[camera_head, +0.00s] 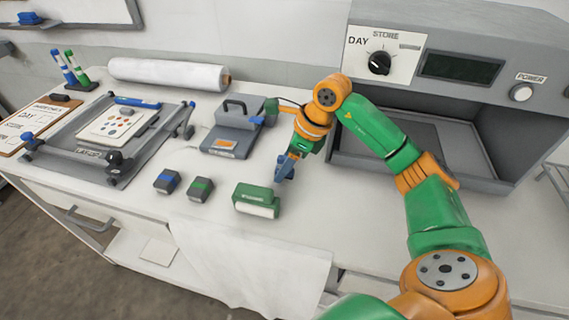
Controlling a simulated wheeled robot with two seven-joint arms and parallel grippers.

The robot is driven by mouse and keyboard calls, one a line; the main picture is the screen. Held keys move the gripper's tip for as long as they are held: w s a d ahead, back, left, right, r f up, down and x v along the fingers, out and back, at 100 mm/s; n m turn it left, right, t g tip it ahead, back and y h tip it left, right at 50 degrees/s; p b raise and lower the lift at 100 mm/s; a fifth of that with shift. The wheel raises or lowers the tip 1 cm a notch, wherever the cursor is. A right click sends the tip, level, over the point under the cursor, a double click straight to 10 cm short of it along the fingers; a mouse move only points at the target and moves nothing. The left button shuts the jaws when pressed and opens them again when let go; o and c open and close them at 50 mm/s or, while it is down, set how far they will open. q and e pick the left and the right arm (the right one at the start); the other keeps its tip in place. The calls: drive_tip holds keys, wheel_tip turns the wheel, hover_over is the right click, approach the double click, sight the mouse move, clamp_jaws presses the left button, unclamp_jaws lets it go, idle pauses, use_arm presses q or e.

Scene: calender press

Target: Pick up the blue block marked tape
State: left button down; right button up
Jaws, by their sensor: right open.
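I cannot make out a blue block that clearly reads "tape". The nearest match is a small dark block with a blue band (167,181) on the white table, left of centre; any marking is too small to read. My right gripper (284,172) reaches down over the table, right of a green block with a white lower part (256,201). It is open, and I see nothing held in it. It is well to the right of the blue-banded block. My left gripper is not in view.
A dark block with a green band (200,189) stands between the blue-banded and green blocks. Behind are a grey device with a handle (229,137), a framed printing bed (77,160) and a white roll (168,75). The press (400,75) stands right. A cloth (250,255) hangs over the front edge.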

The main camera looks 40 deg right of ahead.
drive_tip(key=shift+f, duration=0.2)
clamp_jaws()
drive_tip(key=shift+r, duration=0.1)
